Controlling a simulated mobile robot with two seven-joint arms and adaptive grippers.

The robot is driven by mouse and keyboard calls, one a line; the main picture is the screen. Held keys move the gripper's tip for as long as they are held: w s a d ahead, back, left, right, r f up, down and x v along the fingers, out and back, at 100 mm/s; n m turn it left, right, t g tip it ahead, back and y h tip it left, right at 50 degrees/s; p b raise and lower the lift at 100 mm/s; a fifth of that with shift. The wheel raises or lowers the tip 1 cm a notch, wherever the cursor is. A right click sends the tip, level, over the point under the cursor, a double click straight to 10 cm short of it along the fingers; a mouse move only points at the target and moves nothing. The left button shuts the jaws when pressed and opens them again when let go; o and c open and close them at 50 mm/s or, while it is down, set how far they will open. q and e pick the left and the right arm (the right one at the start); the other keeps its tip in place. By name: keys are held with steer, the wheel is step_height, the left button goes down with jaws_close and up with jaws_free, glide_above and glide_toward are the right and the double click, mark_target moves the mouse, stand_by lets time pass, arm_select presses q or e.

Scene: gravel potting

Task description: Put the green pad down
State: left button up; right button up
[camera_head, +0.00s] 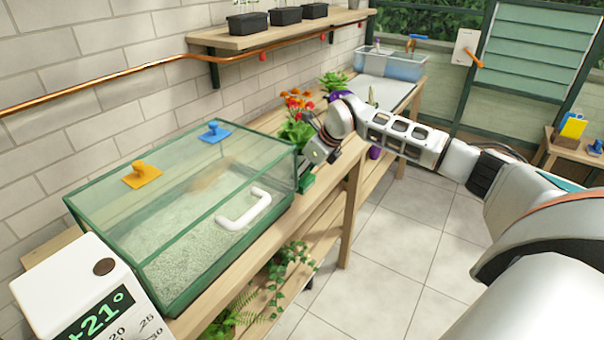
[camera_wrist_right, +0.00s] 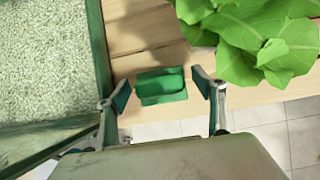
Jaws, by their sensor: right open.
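The green pad (camera_wrist_right: 162,88) lies near the front edge of the wooden bench (camera_wrist_right: 130,32), just right of the glass tank in the right wrist view. In the head view it shows as a small green piece (camera_head: 306,183) below my right gripper (camera_head: 316,163). In the right wrist view my right gripper (camera_wrist_right: 161,84) is open, with one finger on each side of the pad. A narrow gap shows between each finger and the pad. My left gripper is not in view.
A green-framed glass tank (camera_head: 75,215) with gravel and a white handle (camera_head: 243,209) stands close on the left. A leafy plant (camera_wrist_right: 262,38) is close to the right finger. A white thermometer box (camera_head: 60,288) stands in front. Tiled floor lies beyond the bench edge.

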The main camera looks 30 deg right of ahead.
mark_target(310, 181)
steer(key=shift+f, duration=0.15)
steer(key=shift+f+b, duration=0.3)
steer(key=shift+b, duration=0.15)
steer(key=v, duration=0.4)
steer(key=p+v, duration=0.1)
steer(key=v, duration=0.1)
steer(key=shift+w+r, duration=0.15)
steer(key=shift+r, duration=0.25)
steer(key=shift+v, duration=0.8)
